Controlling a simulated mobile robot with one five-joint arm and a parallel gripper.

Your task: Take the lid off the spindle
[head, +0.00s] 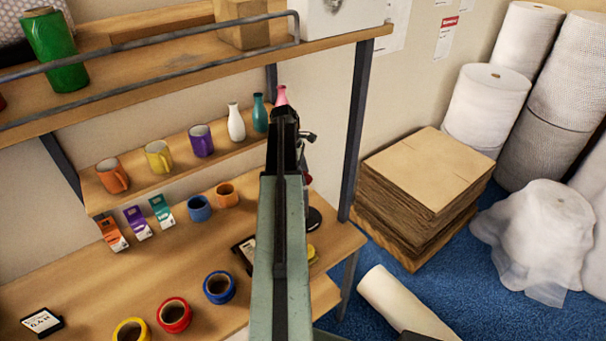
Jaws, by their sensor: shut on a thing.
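My gripper (283,115) points away from me, in front of the right end of the small shelf. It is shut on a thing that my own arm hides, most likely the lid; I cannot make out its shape. A black round base (314,220) shows partly just right of my arm on the bench. It may be the spindle's foot, but my arm covers most of it. I cannot tell whether lid and spindle touch.
A pink bottle (281,95) shows just beyond the gripper, beside teal (260,114) and white (236,124) bottles. Several mugs stand left. Tape rolls (174,315) lie on the bench (80,285). A shelf post (360,120) and cardboard stack (425,175) are right.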

